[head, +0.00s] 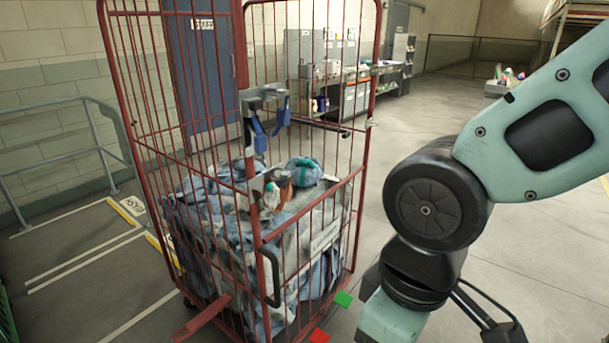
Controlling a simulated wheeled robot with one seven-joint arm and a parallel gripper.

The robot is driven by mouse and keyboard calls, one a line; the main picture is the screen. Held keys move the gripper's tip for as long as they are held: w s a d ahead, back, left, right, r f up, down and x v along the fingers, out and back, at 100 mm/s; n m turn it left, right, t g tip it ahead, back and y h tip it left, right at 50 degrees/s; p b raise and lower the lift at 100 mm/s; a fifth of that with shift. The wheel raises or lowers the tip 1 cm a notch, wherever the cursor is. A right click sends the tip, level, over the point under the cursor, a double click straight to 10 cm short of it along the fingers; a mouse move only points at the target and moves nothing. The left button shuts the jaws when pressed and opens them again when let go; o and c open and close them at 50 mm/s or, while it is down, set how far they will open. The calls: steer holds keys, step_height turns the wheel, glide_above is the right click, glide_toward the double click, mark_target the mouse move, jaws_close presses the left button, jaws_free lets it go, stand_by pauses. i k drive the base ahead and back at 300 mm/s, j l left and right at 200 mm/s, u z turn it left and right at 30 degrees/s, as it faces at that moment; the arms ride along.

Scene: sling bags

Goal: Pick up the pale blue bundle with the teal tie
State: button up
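A pale blue bundle with a teal tie (304,171) lies on top of the heap inside the red wire roll cage. It sits toward the back right of the heap, behind the cage bars from this view. My arm comes in from the right and bends down beside the cage, apart from the bundle. The end of the arm runs out of the bottom of the picture, so I cannot see my gripper.
The red cage (246,215) has tall barred sides and a lower front rail. It holds blue and grey cloth bags (205,225). A grey clamp with blue parts (265,110) is on a front post.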

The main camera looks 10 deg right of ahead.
mark_target(306, 173)
steer(key=i+l+u, duration=0.2)
steer(key=i+l, duration=0.35)
steer(key=i, duration=0.15)
steer(key=i+l+u, duration=0.25)
steer(key=i+l, duration=0.4)
steer(key=i+l+u, duration=0.2)
steer(key=i+l, duration=0.45)
steer(key=l, duration=0.1)
